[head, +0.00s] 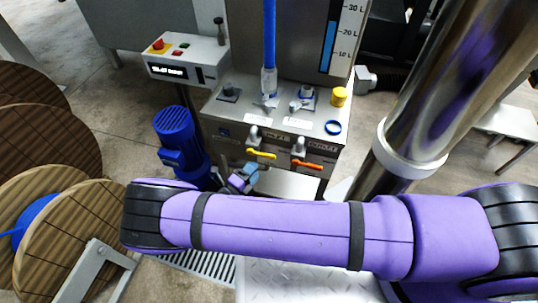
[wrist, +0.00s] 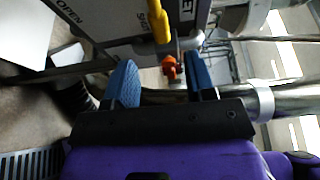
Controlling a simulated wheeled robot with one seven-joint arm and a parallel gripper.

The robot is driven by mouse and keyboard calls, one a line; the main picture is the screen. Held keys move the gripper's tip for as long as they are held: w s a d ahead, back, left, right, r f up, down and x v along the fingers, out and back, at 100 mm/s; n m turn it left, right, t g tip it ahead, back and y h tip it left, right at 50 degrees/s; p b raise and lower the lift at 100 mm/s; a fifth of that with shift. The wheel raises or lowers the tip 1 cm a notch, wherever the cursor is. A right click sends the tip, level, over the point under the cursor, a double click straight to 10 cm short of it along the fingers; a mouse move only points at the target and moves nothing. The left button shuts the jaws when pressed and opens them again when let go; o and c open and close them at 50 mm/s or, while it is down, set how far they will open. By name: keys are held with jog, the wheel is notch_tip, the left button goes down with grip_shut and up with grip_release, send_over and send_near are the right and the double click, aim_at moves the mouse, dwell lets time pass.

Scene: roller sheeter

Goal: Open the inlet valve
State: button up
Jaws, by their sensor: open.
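Two lever valves sit on the front of the grey machine. The yellow lever (head: 261,154) is on the left and the orange lever (head: 307,164) on the right, both lying roughly sideways. Their labels are too small to read in the head view, so I cannot tell which is the inlet. My gripper (head: 242,178) is open and empty, just below and left of the yellow lever. In the wrist view, the yellow lever (wrist: 160,22) lies ahead of the open fingers (wrist: 160,60), apart from them. The orange lever (wrist: 170,68) shows through the finger gap, farther off.
A blue motor (head: 177,138) stands left of the valves. The machine's top (head: 280,113) carries knobs and a blue hose (head: 269,35). Wooden spools (head: 75,235) stand at the left. A panel marked OPEN and SHUT (wrist: 110,18) is close to my fingers.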

aim_at(267, 157)
jog(key=x, duration=0.9)
grip_shut()
